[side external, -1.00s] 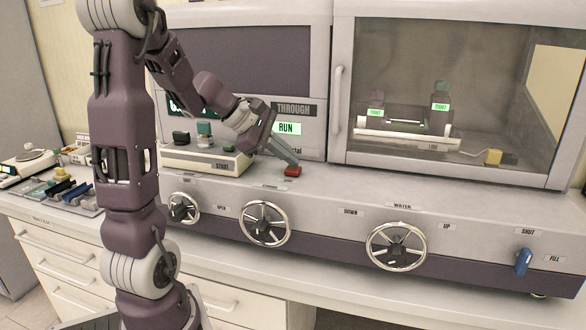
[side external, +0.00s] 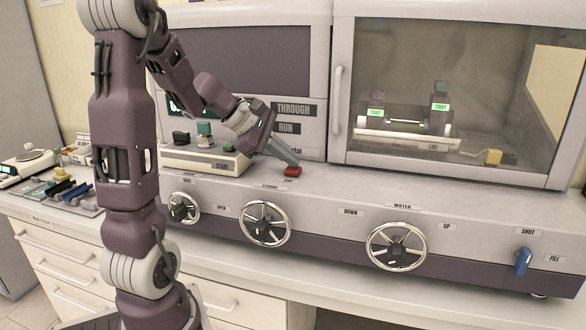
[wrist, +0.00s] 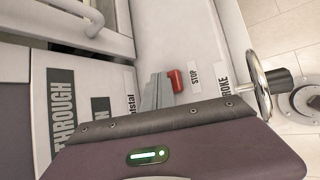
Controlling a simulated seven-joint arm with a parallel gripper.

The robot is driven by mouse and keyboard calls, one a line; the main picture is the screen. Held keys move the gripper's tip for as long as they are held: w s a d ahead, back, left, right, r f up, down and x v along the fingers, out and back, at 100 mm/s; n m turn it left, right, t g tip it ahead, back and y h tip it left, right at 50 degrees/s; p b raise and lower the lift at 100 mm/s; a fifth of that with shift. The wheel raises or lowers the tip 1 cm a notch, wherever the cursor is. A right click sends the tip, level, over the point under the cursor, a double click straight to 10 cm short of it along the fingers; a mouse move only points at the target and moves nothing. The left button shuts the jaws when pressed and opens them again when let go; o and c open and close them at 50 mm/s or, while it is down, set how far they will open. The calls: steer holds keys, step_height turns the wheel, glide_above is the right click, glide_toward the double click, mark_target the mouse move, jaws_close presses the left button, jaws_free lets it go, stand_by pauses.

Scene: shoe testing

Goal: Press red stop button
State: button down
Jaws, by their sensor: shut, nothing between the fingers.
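The red stop button (side external: 292,171) sits on the machine's ledge below the display panel. It also shows in the wrist view (wrist: 175,81), beside a label reading STOP (wrist: 194,77). My gripper (side external: 294,166) is shut and empty, pointing down and to the right, with its fingertips at the button. In the wrist view the grey fingers (wrist: 158,92) reach right up to the button's edge and seem to touch it. I cannot tell how far the button is pushed in. The RUN sign (side external: 286,128) on the panel is grey and unlit.
A beige control box (side external: 205,160) with several knobs stands left of my gripper. Wheel handles (side external: 265,223) stick out from the front below. A glass-fronted chamber (side external: 455,100) with a door handle (side external: 338,100) is to the right. The ledge right of the button is clear.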

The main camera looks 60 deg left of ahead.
mark_target(289, 169)
steer(key=shift+r, duration=0.7)
steer(key=shift+r, duration=2.5)
steer(key=s+d+m+g+h, duration=0.1)
steer(key=s+d+m+g, duration=0.15)
steer(key=d+m, duration=0.8)
steer(key=s+d+f+m+y, duration=0.1)
steer(key=s+d+f+m, duration=0.1)
steer(key=s+d+m, duration=0.4)
steer(key=s+d+f+m+y, duration=0.1)
steer(key=s+d+f+m, duration=0.2)
steer(key=s+d+m, duration=0.4)
steer(key=s+m+g, duration=0.1)
steer(key=s, duration=0.2)
steer(key=shift+s+f+m, duration=0.15)
steer(key=shift+s+m, duration=0.1)
steer(key=shift+m, duration=0.1)
